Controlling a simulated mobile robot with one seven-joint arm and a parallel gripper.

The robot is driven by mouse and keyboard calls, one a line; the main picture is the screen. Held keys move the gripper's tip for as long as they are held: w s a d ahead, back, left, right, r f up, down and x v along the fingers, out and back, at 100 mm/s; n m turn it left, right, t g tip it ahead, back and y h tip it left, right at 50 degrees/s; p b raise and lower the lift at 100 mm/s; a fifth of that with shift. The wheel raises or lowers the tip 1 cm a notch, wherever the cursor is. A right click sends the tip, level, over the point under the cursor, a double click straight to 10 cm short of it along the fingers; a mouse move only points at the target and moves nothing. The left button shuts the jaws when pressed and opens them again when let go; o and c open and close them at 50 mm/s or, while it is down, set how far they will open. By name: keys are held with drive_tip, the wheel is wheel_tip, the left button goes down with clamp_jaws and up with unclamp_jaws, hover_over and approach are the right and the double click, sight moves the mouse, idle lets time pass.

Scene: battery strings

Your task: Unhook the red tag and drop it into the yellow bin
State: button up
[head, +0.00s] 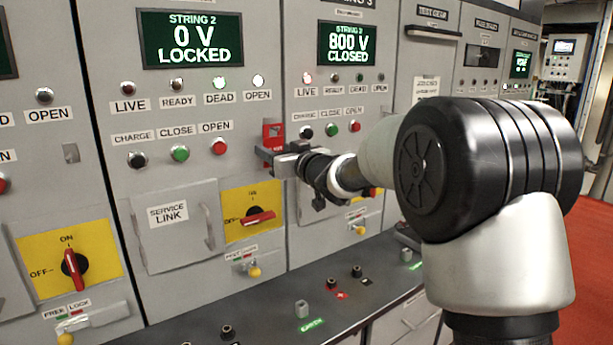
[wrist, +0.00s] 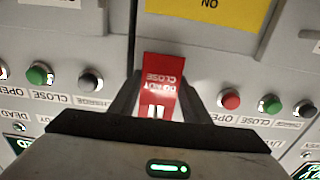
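The red tag (head: 273,134) hangs on the grey panel front, near the seam between the STRING 2 and STRING 3 cabinets. My gripper (head: 272,158) is at the tag's lower part and hides some of it. In the wrist view, the red tag (wrist: 160,85) with white lettering, upside down, lies between the two dark fingers of my gripper (wrist: 160,88). The fingers are very close to both side edges of the tag. I cannot tell if they press on it. The tag's hook is not clear. The yellow bin is not in view.
The STRING 2 display (head: 191,40) reads 0 V LOCKED; the STRING 3 display (head: 347,45) reads 800 V CLOSED. Push buttons (head: 180,153) flank the tag. A yellow rotary switch plate (head: 240,225) is below my gripper. A dark ledge (head: 270,310) with small posts runs along the front.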

drive_tip(key=shift+r+p, duration=0.55)
drive_tip(key=shift+r, duration=0.05)
drive_tip(key=shift+s+d, duration=0.1)
drive_tip(key=shift+d, duration=0.05)
idle(0.4)
drive_tip(key=shift+b+v, duration=0.3)
drive_tip(key=shift+v, duration=4.05)
drive_tip(key=shift+f, duration=0.1)
